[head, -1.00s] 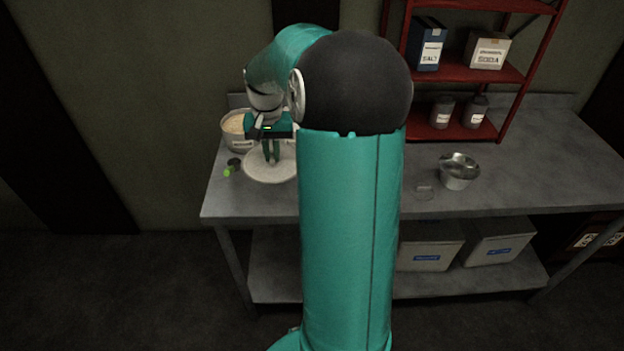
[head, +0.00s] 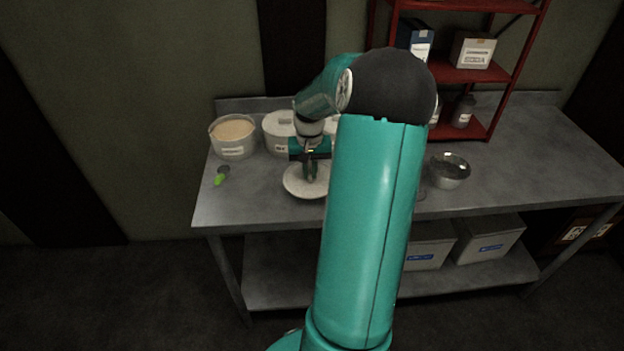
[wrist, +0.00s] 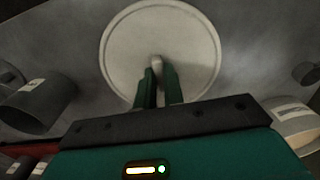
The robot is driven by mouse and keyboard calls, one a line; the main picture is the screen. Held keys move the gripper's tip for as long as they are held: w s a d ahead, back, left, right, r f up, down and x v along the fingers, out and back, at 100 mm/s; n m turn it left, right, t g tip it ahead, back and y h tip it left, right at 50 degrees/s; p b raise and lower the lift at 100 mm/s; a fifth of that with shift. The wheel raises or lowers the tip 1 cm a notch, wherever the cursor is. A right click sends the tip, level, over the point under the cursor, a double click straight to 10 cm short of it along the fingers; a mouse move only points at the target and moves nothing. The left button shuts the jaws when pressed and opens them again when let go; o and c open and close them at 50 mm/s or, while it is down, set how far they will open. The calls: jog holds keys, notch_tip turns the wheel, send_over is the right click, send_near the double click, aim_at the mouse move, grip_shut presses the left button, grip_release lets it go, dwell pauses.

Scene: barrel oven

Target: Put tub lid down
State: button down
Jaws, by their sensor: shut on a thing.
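The tub lid (head: 293,187) is a round, pale disc with a small knob, roughly level over the left part of the table. It fills the top middle of the wrist view (wrist: 128,50). My gripper (head: 311,176) points down, its green fingers (wrist: 158,88) shut on the lid's knob. Whether the lid touches the table or hangs just above it, I cannot tell. An open tub (head: 233,151) of tan, grainy contents stands at the back left, apart from the lid.
A lidded white tub (head: 279,128) stands behind my gripper. A green-handled scoop (head: 220,177) lies left of the lid. A metal bowl (head: 449,172) and a red shelf (head: 478,73) are to the right. The grey table (head: 245,205) is clear at its front left.

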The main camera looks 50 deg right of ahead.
aim_at(312, 180)
jog(key=shift+s+d+f, duration=0.1)
jog(key=shift+d+f, duration=0.1)
jog(key=shift+f, duration=0.1)
jog(key=shift+s+d+f, duration=0.1)
jog(key=shift+d+f, duration=0.05)
jog(key=shift+f, duration=1.6)
jog(key=shift+f, duration=0.1)
jog(key=c, duration=1.5)
grip_release()
notch_tip(312, 180, up, 12)
